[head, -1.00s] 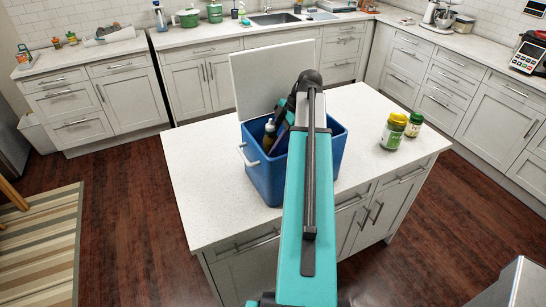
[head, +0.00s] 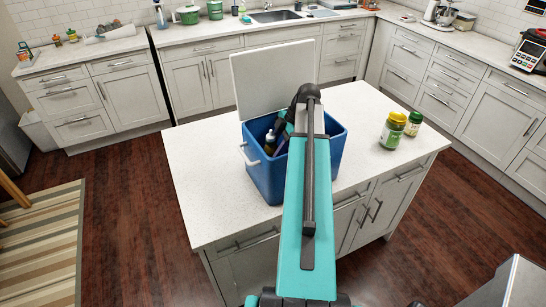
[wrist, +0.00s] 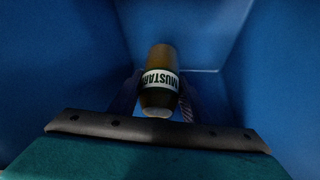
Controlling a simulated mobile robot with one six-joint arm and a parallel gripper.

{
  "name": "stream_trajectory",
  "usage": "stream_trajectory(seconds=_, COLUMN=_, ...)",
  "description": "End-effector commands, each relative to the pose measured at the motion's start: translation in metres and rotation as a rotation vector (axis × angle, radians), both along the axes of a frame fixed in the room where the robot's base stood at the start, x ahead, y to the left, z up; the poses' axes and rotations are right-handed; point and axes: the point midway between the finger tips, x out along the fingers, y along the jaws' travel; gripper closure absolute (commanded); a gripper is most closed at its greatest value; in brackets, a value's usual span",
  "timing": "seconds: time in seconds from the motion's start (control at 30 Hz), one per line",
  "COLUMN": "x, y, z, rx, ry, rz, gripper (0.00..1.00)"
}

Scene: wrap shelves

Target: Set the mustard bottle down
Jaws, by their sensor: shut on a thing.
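The mustard bottle (wrist: 160,82), with a yellow-brown end, dark band and white "MUSTARD" label, is between the fingers of my gripper (wrist: 158,100) in the wrist view. My gripper is shut on it, inside a blue box (wrist: 60,65). In the head view, the blue box (head: 268,182) stands open on the island. My fingers are mostly hidden there. I cannot tell whether the bottle touches the box floor.
The box's white lid (head: 272,75) stands raised at the back, and its pale handle (head: 248,155) is on the left. A yellow-lidded jar (head: 392,132) and a smaller green jar (head: 413,124) stand right of the box. The island top (head: 200,195) is clear at left.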

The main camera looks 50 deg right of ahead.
Motion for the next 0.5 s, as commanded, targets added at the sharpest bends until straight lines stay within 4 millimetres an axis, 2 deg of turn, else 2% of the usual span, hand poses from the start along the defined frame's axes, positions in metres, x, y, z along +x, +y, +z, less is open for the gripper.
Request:
stream_trajectory(seconds=0.23, x=0.000, y=0.000, z=-0.019, rx=0.001, ry=0.000, rz=-0.001, gripper=0.90)
stream_trajectory(seconds=0.5, x=0.000, y=0.000, z=-0.025, rx=0.000, ry=-0.001, rz=0.000, gripper=0.90)
